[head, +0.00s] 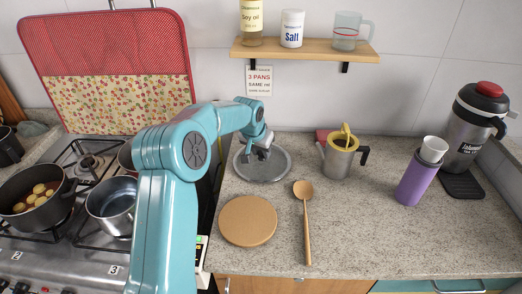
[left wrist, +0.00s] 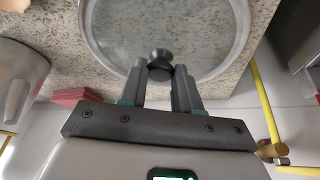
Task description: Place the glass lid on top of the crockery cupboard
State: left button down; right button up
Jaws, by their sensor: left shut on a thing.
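The glass lid (head: 275,174), a clear round disc with a grey rim, is at the back of the counter, left of the metal pot. My left gripper (head: 262,151) is over its middle. In the left wrist view the lid (left wrist: 212,35) has a dark knob (left wrist: 160,60), and my left gripper (left wrist: 159,75) is shut on this knob. I cannot tell whether the lid touches the counter or hangs just above it. I cannot make out a crockery cupboard in these views. My right gripper is out of view.
A round wooden board (head: 248,221) and a wooden spoon (head: 307,225) lie in front of the lid. A metal pot (head: 338,163), purple bottle (head: 416,182) and flask (head: 468,135) stand to the right. The stove with pans (head: 112,200) is left; a shelf (head: 305,52) hangs above.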

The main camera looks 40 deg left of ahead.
pick_arm(q)
jog(key=shift+f, duration=0.15)
jog(key=c, duration=0.8)
grip_release()
jog(key=shift+s+r, duration=0.1)
jog(key=shift+r, duration=0.45)
jog(key=v, duration=1.1)
jog(key=shift+r+b, duration=0.15)
jog(key=shift+b, duration=0.2)
